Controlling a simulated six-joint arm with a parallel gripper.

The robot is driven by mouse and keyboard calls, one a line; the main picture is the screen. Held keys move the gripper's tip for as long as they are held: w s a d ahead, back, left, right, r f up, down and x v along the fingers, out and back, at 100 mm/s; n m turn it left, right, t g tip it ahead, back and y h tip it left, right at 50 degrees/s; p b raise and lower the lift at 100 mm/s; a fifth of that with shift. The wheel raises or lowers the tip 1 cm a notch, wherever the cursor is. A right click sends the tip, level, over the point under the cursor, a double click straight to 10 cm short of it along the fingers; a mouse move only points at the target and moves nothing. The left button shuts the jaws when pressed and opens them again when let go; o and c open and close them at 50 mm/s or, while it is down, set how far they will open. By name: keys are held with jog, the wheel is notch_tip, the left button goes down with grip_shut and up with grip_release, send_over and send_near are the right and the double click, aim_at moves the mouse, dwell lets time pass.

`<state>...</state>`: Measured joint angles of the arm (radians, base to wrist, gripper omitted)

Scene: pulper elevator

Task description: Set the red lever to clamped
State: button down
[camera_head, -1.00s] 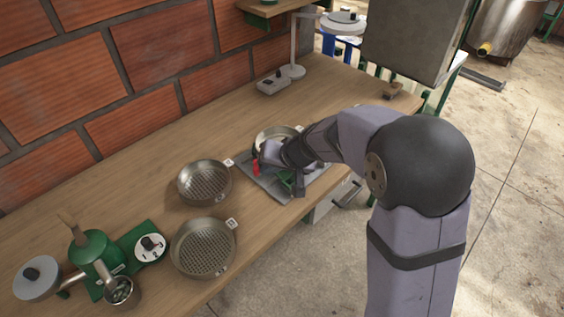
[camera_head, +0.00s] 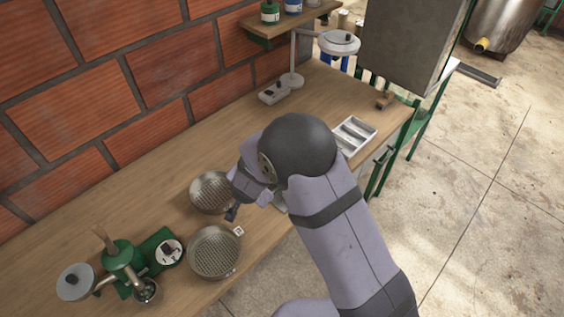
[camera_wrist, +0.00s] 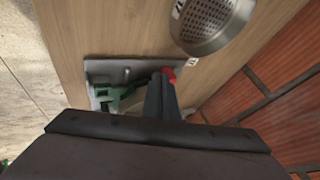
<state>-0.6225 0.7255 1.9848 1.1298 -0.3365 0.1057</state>
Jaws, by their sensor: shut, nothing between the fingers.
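The red lever (camera_wrist: 169,74) shows in the wrist view as a small red end just beyond my fingertips. It belongs to a green clamp (camera_wrist: 122,95) on a grey metal plate (camera_wrist: 103,68), left of my fingers. My gripper (camera_wrist: 160,80) is shut and empty, its dark fingers close to the red end; I cannot tell whether they touch it. The fingers hide part of the lever and clamp. In the head view my gripper (camera_head: 232,213) is over the bench between two sieve pans, and my arm hides the lever and most of the plate.
Two round sieve pans, one behind (camera_head: 211,192) and one in front (camera_head: 215,252), stand near my gripper. A green grinder (camera_head: 122,254) is at the left. A grey tray (camera_head: 354,136) lies at the right. The brick wall (camera_head: 160,65) bounds the bench behind.

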jog(key=shift+w+a+r+p, duration=0.1)
jog(key=shift+w+a+p, duration=0.05)
jog(key=shift+a+p, duration=0.55)
jog(key=shift+w+a, duration=0.1)
dwell(0.4)
jog(key=s+d+r, duration=0.1)
jog(key=s+r, duration=0.6)
jog(key=s, duration=0.2)
jog(key=shift+s+d+r, duration=0.35)
jog(key=shift+r, duration=0.05)
